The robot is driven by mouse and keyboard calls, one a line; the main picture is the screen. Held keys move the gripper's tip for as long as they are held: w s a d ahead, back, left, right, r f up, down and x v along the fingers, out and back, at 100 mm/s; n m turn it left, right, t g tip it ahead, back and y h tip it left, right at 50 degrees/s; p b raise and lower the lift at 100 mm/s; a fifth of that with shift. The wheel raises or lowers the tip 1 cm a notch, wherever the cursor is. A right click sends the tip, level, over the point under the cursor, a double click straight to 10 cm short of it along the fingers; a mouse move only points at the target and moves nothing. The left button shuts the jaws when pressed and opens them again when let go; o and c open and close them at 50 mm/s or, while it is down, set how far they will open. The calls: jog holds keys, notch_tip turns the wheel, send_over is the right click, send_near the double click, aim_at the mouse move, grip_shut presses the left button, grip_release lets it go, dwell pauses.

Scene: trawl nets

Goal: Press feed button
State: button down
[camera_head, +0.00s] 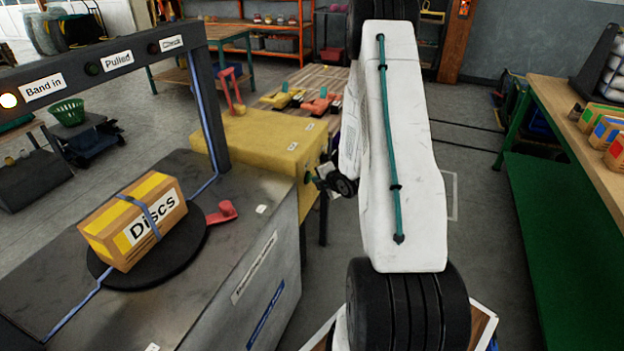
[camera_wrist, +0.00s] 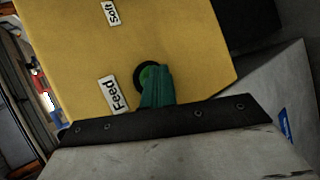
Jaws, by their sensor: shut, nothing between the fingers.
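The Feed button (camera_wrist: 147,75) is green in a black ring on the yellow box (camera_wrist: 185,40), beside a white "Feed" label (camera_wrist: 114,96). My gripper (camera_wrist: 157,84) is shut and empty. Its teal fingers are in front of the button and cover its lower right part in the wrist view. I cannot tell whether they touch it. In the head view, my gripper (camera_head: 316,178) is at the right face of the yellow box (camera_head: 255,140), and the button is not clearly visible there.
A "Discs" carton (camera_head: 130,220) with a blue band sits on a black turntable (camera_head: 185,245) on the grey machine. The "Band in" lamp (camera_head: 8,101) glows; the "Pulled" (camera_head: 93,69) and "Check" lamps (camera_head: 153,48) look dark.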

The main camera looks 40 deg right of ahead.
jog(key=shift+s+d, duration=0.3)
jog(key=shift+s, duration=0.45)
jog(key=shift+s+d, duration=0.35)
jog(key=shift+s, duration=0.45)
jog(key=shift+s+d, duration=0.3)
jog(key=shift+s, duration=0.45)
jog(key=shift+s+d, duration=0.35)
jog(key=shift+s, duration=0.45)
